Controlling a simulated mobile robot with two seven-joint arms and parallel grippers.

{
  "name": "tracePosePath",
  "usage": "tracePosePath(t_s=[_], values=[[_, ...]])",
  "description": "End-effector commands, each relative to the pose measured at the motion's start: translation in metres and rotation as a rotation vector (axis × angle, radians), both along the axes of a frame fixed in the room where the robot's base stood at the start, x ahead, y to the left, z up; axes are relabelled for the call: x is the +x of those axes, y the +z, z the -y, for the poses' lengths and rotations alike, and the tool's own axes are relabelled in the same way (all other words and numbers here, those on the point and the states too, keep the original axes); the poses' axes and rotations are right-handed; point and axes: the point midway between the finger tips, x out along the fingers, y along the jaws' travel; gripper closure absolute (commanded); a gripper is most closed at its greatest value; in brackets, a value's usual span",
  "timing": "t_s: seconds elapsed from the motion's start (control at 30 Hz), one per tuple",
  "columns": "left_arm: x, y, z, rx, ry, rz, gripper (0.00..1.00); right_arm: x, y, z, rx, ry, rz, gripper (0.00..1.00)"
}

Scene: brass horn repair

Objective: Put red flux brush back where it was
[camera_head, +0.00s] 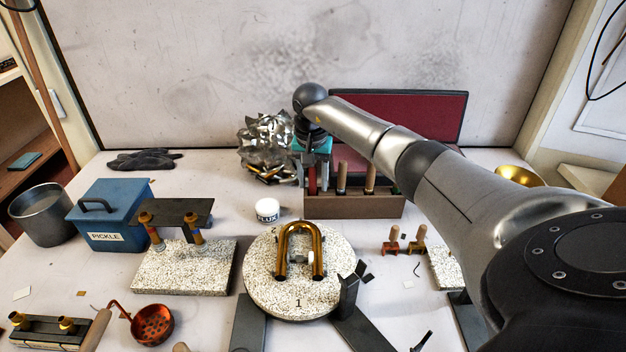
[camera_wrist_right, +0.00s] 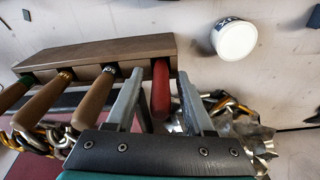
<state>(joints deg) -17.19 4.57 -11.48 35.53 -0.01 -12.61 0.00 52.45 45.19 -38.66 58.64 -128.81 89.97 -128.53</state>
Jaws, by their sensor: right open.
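The red flux brush (camera_wrist_right: 161,92) stands in the end slot of the brown wooden rack (camera_wrist_right: 95,55). In the head view its red handle (camera_head: 312,182) shows at the rack's left end (camera_head: 355,206), below my right gripper (camera_head: 312,165). In the right wrist view my right gripper (camera_wrist_right: 160,76) is open, with one finger on each side of the red handle and a gap visible beside it. The brush's lower end is hidden in the rack. My left gripper is not in view.
Other wooden-handled tools (camera_head: 370,178) stand in the same rack. Crumpled metal scrap (camera_head: 266,138) lies left of it, and a dark red panel (camera_head: 430,115) stands behind. A white flux jar (camera_head: 267,210) stands in front. A round speckled block (camera_head: 262,290) holds a brass bend (camera_head: 300,232).

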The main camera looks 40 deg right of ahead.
Motion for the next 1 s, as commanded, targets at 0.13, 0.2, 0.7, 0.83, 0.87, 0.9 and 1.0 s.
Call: tracePosePath(t_s=[0.13,0.2,0.7,0.83,0.87,0.9,1.0], values=[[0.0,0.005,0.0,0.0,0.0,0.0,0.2,-0.001,0.023,-0.001,-0.003,0.001,0.005,0.47],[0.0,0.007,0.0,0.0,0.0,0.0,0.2,-0.001,0.038,-0.003,-0.002,0.002,0.005,0.47],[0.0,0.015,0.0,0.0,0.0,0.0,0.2,-0.009,0.118,-0.011,0.0,0.0,0.001,0.47],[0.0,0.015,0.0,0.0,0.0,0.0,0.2,-0.009,0.121,-0.011,0.0,0.0,0.0,0.47],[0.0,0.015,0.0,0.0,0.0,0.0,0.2,-0.009,0.121,-0.012,0.0,0.0,0.0,0.47],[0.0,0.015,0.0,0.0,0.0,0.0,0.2,-0.009,0.12,-0.011,0.0,0.0,0.0,0.47],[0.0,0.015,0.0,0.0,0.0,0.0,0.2,-0.009,0.12,-0.012,0.0,0.0,0.0,0.47]])
